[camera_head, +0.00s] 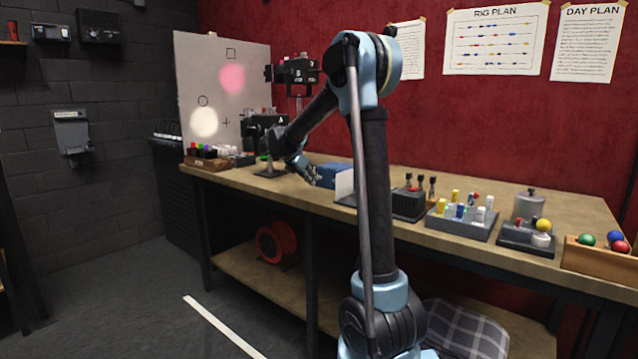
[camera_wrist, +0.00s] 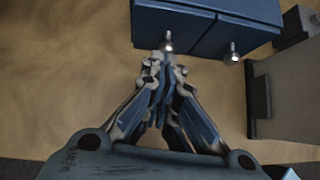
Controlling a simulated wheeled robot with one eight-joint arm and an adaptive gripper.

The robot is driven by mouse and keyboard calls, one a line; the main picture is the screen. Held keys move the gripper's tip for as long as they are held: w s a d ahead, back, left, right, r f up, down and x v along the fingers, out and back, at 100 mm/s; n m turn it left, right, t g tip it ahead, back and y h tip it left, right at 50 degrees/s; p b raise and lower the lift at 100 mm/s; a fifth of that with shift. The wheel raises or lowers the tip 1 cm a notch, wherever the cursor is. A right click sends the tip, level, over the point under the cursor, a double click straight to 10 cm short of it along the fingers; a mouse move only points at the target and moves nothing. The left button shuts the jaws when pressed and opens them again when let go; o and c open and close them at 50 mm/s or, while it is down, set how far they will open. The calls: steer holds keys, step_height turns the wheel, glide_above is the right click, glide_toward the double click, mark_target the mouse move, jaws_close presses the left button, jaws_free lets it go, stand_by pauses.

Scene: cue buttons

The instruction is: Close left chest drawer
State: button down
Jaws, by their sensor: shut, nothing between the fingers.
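The small blue chest (camera_head: 329,174) stands on the workbench, partly hidden behind my arm in the head view. In the wrist view the chest (camera_wrist: 235,12) is at the top, with two drawers side by side, each with a round metal knob. The left drawer's knob (camera_wrist: 167,44) is just ahead of my fingertips; the right drawer's knob (camera_wrist: 234,55) is to the right. My gripper (camera_wrist: 160,66) is shut and empty, pointing at the left drawer. Whether the fingers touch the knob, and how far the drawer stands out, I cannot tell. My gripper (camera_head: 314,178) also shows beside the chest in the head view.
A grey block-like object (camera_wrist: 285,100) stands right of the chest in the wrist view. Bare wooden benchtop (camera_wrist: 60,70) lies to the left. In the head view, a pale upright panel (camera_head: 344,186) stands right of the chest, and a tray of small bottles (camera_head: 462,222) is farther right.

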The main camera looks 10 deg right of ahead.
steer(key=shift+w+d, duration=0.15)
steer(key=shift+d, duration=0.05)
stand_by(0.3)
